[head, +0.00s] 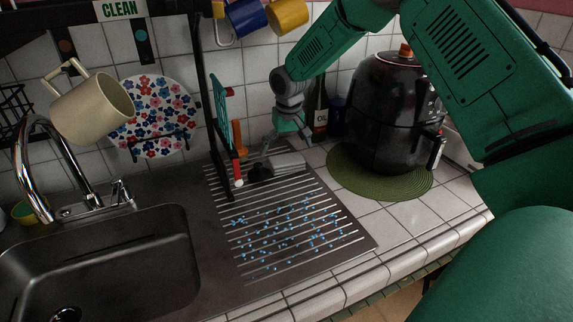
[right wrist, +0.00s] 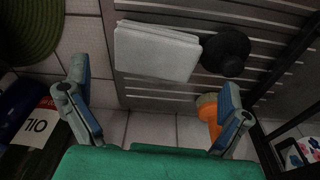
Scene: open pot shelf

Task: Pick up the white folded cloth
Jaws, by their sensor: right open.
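The white folded cloth (head: 289,161) lies flat on the back part of the ribbed drainboard, partly behind my right gripper in the head view. In the right wrist view the cloth (right wrist: 157,51) shows whole, as a pale folded rectangle beyond the fingertips and roughly centred between them. My right gripper (head: 287,143) points down over the back of the drainboard. In the right wrist view its two fingers (right wrist: 154,84) are wide apart with nothing between them. My left gripper is not in view.
A black round object (right wrist: 226,52) lies right beside the cloth, with an orange-handled item (right wrist: 208,108) nearby. An oil bottle (head: 320,112) and a black air fryer (head: 394,110) on a green mat (head: 345,177) stand to the right. A dark rack post (head: 207,100) rises left.

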